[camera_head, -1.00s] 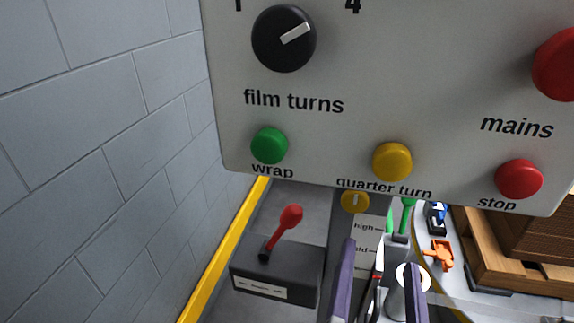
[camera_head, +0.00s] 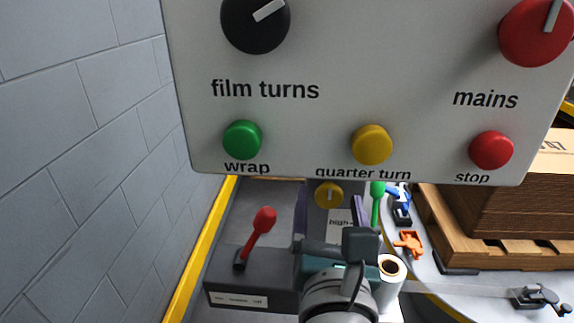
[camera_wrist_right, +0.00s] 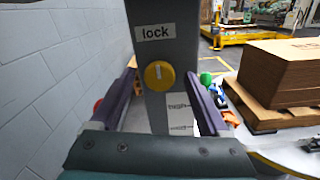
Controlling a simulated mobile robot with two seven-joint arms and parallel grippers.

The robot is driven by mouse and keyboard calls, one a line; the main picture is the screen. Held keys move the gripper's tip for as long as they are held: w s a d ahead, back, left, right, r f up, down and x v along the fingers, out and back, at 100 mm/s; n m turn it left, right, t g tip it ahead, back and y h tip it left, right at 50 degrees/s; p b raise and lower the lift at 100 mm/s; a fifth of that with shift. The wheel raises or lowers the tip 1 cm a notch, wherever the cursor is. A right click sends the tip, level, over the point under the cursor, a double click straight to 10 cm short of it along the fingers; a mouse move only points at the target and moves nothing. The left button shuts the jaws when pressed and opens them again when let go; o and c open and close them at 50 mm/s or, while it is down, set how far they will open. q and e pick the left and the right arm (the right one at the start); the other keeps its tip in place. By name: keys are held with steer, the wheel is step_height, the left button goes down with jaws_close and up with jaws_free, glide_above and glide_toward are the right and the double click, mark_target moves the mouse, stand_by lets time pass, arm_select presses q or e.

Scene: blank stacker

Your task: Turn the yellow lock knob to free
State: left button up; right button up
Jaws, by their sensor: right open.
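The yellow lock knob (camera_head: 328,194) is a small round dial on a grey post, just under the panel's lower edge in the head view. In the right wrist view the knob (camera_wrist_right: 159,75) sits below a "lock" label (camera_wrist_right: 155,32), its pale pointer mark near vertical. My right gripper (camera_head: 331,214) is open. Its purple fingers stand left and right of the knob in the right wrist view (camera_wrist_right: 162,92), with visible gaps on both sides; I cannot tell how far short of the knob the tips are. My left gripper is not in view.
The control panel (camera_head: 330,120) with several buttons and dials overhangs the post. A red-knobbed lever (camera_head: 262,222) on a dark box stands left, a green-knobbed lever (camera_head: 377,190) right of the post. A white roll (camera_head: 392,268) and a loaded pallet (camera_head: 450,225) are at right.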

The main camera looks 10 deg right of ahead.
jaws_close()
stand_by(0.6)
